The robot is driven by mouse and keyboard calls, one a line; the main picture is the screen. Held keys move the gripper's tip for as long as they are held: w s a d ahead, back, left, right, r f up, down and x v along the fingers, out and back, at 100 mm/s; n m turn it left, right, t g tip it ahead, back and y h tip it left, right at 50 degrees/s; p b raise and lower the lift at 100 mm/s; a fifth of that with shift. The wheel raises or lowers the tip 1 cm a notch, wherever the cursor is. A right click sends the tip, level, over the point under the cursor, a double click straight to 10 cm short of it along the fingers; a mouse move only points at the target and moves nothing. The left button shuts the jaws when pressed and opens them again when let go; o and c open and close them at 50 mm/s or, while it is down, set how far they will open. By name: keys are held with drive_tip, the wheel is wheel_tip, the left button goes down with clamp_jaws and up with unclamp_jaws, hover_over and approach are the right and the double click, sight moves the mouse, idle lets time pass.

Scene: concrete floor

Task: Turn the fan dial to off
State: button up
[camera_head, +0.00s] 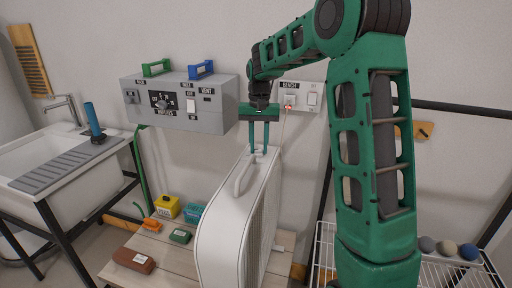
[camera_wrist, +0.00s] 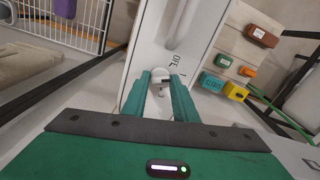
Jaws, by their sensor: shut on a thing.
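The fan (camera_head: 222,218) is a tall white box with a handle on its top, standing on a low wooden table. In the wrist view its white top (camera_wrist: 150,48) carries a small round pale dial (camera_wrist: 161,74) with printed marks beside it, one reading OFF. My gripper (camera_head: 258,150) points down at the far end of the fan's top. In the wrist view its two green fingers (camera_wrist: 160,84) stand on either side of the dial and are shut on it. I cannot tell which mark the dial points to.
A grey wall panel (camera_head: 205,115) with switches and a knob hangs behind, left of the gripper. Bench switches (camera_head: 300,97) are on the wall just right of it. Small coloured boxes (camera_head: 167,207) lie on the table (camera_head: 120,270). A sink (camera_head: 70,150) is left; a wire rack (camera_head: 462,270) is right.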

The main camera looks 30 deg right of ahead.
sight(258, 149)
drive_tip(key=n, duration=0.4)
drive_tip(key=shift+n, duration=0.3)
drive_tip(key=n, duration=0.4)
idle(0.3)
drive_tip(key=o, duration=1.1)
drive_tip(key=shift+c, duration=0.2)
wheel_tip(258, 149, up, 11)
drive_tip(key=shift+w+f, duration=0.1)
